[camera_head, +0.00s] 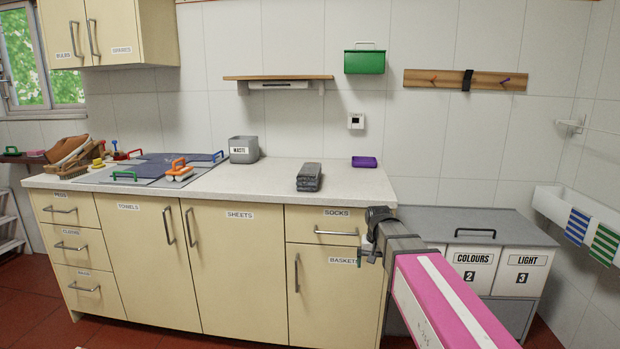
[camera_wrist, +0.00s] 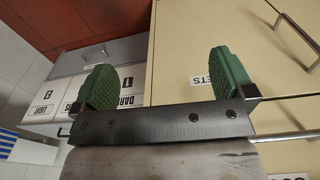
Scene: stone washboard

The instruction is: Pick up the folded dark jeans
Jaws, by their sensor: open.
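The folded dark jeans (camera_head: 309,177) appear to be the dark grey folded stack lying flat on the pale countertop (camera_head: 230,182), near its right part. My gripper (camera_head: 366,248) is below and to the right of them in the picture, in front of the cabinet by the socks drawer. In the wrist view my gripper (camera_wrist: 164,80) shows two green ribbed fingertips spread wide with nothing between them. The jeans do not show in the wrist view.
A purple tray (camera_head: 364,161) lies right of the jeans and a grey waste bin (camera_head: 244,149) stands to their left. A shelf (camera_head: 278,78) hangs above. Lidded laundry bins (camera_head: 474,234) stand right of the cabinets. Counter around the jeans is clear.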

